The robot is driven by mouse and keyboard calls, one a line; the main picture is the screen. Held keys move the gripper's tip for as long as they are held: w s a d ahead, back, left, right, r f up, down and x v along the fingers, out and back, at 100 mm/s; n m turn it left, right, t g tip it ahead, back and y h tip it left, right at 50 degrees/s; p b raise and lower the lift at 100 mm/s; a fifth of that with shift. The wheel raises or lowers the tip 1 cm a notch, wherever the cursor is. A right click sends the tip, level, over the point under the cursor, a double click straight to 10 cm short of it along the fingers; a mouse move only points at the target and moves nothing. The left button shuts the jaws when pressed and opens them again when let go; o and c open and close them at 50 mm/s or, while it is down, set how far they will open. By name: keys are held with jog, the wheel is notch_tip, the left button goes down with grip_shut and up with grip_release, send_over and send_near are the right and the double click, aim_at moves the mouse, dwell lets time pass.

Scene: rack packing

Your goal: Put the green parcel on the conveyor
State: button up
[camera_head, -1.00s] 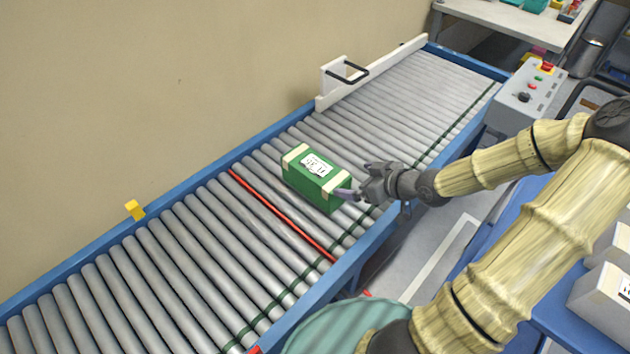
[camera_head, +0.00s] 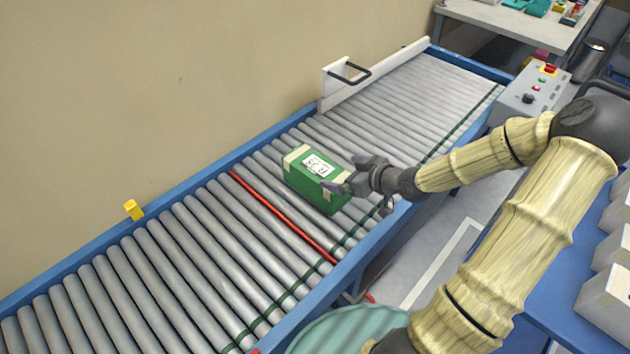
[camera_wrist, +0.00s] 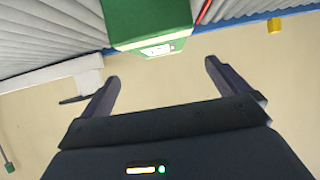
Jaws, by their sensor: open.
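The green parcel (camera_head: 315,182) has cream bands at its ends and a white label on top. It rests on the rollers of the conveyor (camera_head: 120,292), just to the far side of the red line. It also shows at the top of the wrist view (camera_wrist: 150,22). My gripper (camera_head: 342,186) is at the parcel's right end, its fingers by the upper edge. In the wrist view, my gripper (camera_wrist: 160,72) has its two fingers wide apart with nothing between them, and the parcel lies beyond their tips. Whether a finger touches the parcel cannot be told.
A white guide plate with a black handle (camera_head: 350,72) stands on the conveyor's far edge. A yellow block (camera_head: 134,210) sits on the left rail. A grey control box (camera_head: 532,92) stands right of the conveyor. White boxes (camera_head: 608,300) stand on a blue surface at right.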

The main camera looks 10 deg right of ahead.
aim_at(318, 167)
jog(key=x, duration=0.6)
jog(key=shift+b, duration=0.35)
jog(key=x, duration=0.5)
jog(key=shift+w, duration=0.15)
jog(key=c, duration=1.4)
notch_tip(318, 167, up, 10)
jog(key=shift+r+p, duration=0.1)
jog(key=shift+p, duration=0.5)
